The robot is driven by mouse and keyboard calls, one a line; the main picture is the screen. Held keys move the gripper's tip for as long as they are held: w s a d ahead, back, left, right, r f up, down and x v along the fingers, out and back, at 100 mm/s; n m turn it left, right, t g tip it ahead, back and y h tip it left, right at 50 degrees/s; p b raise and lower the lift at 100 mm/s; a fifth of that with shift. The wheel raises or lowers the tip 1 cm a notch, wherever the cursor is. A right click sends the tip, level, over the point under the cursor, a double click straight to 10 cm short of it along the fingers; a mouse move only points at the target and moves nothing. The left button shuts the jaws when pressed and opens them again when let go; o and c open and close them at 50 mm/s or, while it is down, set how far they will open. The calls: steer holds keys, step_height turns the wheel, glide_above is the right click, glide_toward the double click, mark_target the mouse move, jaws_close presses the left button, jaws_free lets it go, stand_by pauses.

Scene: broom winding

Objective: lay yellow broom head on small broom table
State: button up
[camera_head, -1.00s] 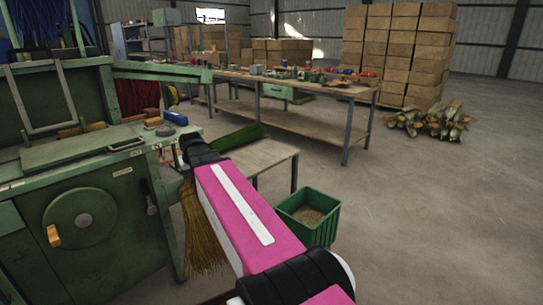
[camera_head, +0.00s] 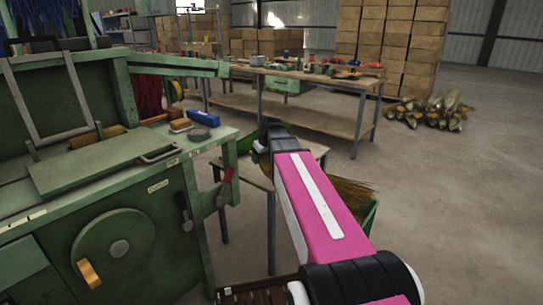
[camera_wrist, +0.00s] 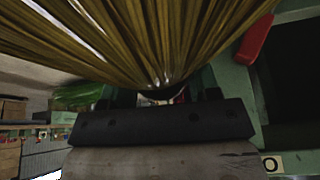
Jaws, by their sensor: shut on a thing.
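The small broom table (camera_head: 252,174) stands below and behind my gripper, partly covered by my arm. A green broom head (camera_head: 247,141) lies at its far side and also shows in the wrist view (camera_wrist: 80,96). I cannot tell whether the yellow broom head touches the table.
The green winding machine (camera_head: 110,225) stands close on the left, with a red-handled lever (camera_head: 226,180) near the table. A long workbench (camera_head: 330,82) stands behind.

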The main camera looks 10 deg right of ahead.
steer(key=w+d+f+n+g+y, duration=0.15)
steer(key=w+n+g, duration=0.35)
steer(key=w+n, duration=0.7)
steer(key=n+g, duration=0.2)
steer(key=n, duration=0.5)
glide_toward(260, 174)
steer(key=shift+s+x, duration=0.2)
steer(key=shift+x, duration=2.8)
steer(key=shift+a, duration=0.15)
steer(key=o, duration=1.1)
steer(key=v, duration=1.2)
steer(key=shift+s+r, duration=0.2)
